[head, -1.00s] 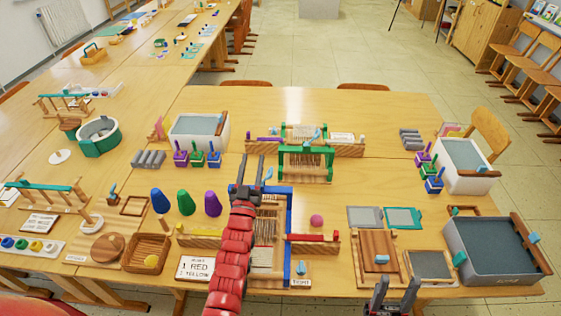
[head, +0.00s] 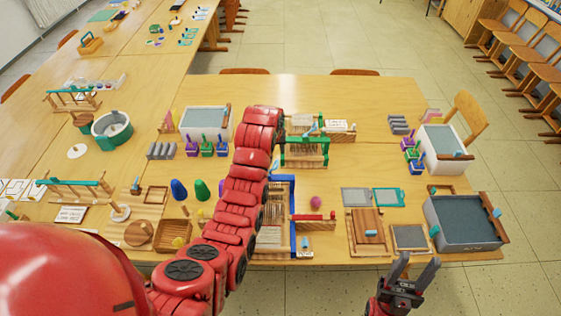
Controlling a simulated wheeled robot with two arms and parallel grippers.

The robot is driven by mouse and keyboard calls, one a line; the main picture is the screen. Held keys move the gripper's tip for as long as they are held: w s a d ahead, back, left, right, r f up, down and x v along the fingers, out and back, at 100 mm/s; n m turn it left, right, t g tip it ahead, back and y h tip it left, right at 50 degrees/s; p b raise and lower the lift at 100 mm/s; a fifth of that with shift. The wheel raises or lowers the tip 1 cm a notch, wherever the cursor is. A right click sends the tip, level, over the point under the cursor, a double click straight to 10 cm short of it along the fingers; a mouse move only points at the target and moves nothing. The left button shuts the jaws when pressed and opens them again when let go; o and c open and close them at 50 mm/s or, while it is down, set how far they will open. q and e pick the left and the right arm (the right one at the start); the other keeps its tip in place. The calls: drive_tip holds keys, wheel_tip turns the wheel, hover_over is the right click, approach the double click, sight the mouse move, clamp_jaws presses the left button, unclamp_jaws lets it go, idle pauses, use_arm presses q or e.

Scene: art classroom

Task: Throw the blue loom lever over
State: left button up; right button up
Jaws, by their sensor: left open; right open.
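The blue-framed loom (head: 291,215) stands at the front middle of the table, with pale warp threads in it. My red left arm covers its left side. A small light-blue handle (head: 273,166) shows at the loom's far end, just right of my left arm; I cannot tell its exact tilt. My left gripper is hidden behind its own arm, which arches over the loom's left side. My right gripper (head: 411,270) is open and empty, in front of the table's near edge, apart from everything.
A green loom (head: 305,163) stands just behind the blue one. A red bar on a wooden block (head: 314,217) and a pink ball (head: 315,202) lie to the right. Boards and a grey tub (head: 463,225) fill the front right.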

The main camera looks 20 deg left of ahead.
sight(278, 164)
use_arm(q)
drive_tip(key=b+x, duration=0.1)
drive_tip(key=x, duration=0.8)
drive_tip(key=shift+f, duration=0.15)
drive_tip(key=b+x, duration=0.7)
drive_tip(key=shift+f+b, duration=0.1)
drive_tip(key=shift+b, duration=0.3)
drive_tip(key=shift+w+f+b, duration=0.2)
drive_tip(key=shift+f+b, duration=0.05)
drive_tip(key=shift+b, duration=0.4)
clamp_jaws()
drive_tip(key=shift+s+d+f, duration=0.1)
drive_tip(key=shift+s+f, duration=0.05)
